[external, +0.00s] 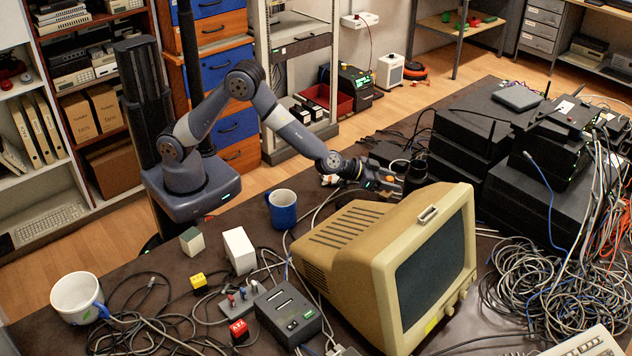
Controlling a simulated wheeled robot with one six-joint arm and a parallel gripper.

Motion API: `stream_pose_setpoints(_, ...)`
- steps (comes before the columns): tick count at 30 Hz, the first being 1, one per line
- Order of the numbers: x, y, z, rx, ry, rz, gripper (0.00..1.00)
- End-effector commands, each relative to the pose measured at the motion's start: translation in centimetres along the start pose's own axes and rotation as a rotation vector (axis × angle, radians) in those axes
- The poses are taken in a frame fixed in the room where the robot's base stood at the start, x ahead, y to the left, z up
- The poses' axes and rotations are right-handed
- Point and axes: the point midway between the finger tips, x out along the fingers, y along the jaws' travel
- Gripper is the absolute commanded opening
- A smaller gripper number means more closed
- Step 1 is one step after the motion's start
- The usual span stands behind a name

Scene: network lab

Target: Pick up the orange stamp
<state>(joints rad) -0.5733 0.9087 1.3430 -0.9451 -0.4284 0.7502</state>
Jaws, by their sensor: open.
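My gripper (392,180) is at the end of the outstretched arm, low over the far side of the table, just behind the beige monitor. Its jaws are open. A small orange patch, possibly the orange stamp (396,181), shows at the fingertips; whether it lies between them or just beyond them cannot be told. The stamp's shape and lower part are hidden by the gripper and the monitor.
The beige monitor (340,230) stands in front of the gripper. A blue mug (283,212) stands to the left. Stacked black devices (470,130) and tangled cables (535,280) fill the right side.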

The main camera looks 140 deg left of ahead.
Motion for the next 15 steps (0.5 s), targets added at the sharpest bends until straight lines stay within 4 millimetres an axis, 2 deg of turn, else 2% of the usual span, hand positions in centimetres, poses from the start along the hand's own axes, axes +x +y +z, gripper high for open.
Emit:
stream_pose_setpoints(3, -0.03, 0.01, -0.02, 0.0, 0.0, 0.0, 0.5)
stream_pose_setpoints(15, -0.06, 0.03, -0.04, 0.0, 0.001, 0.0, 0.18)
